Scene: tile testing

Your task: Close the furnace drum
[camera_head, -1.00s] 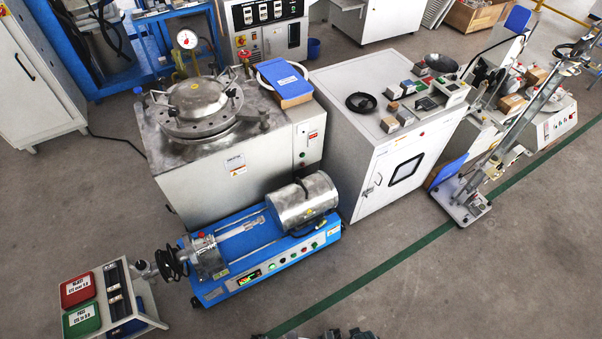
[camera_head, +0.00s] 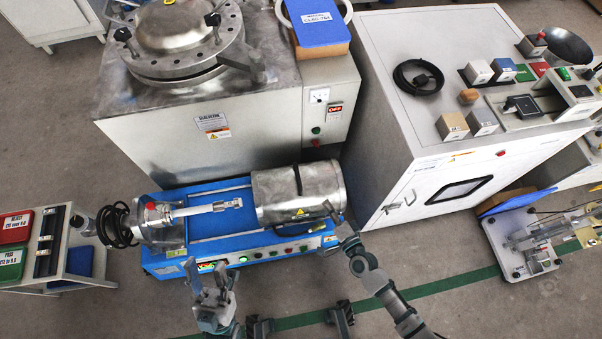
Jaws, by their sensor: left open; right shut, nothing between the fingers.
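The furnace drum (camera_head: 285,196) is a silver metal cylinder at the right end of the blue machine base (camera_head: 205,226). It stands apart from the metal end fitting (camera_head: 160,235) at the left. A metal rod (camera_head: 200,209) from that fitting lies exposed, its tip just left of the drum. My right gripper (camera_head: 338,228) is shut and empty at the drum's right front end; I cannot tell whether it touches. My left gripper (camera_head: 209,276) is open and empty in front of the base, left of the drum.
A large steel-lidded chamber (camera_head: 190,130) stands close behind the base. A white cabinet (camera_head: 440,205) stands to the right. A small cart with red and green bins (camera_head: 12,228) is at the left. Buttons (camera_head: 288,251) line the base's front. Floor in front is open.

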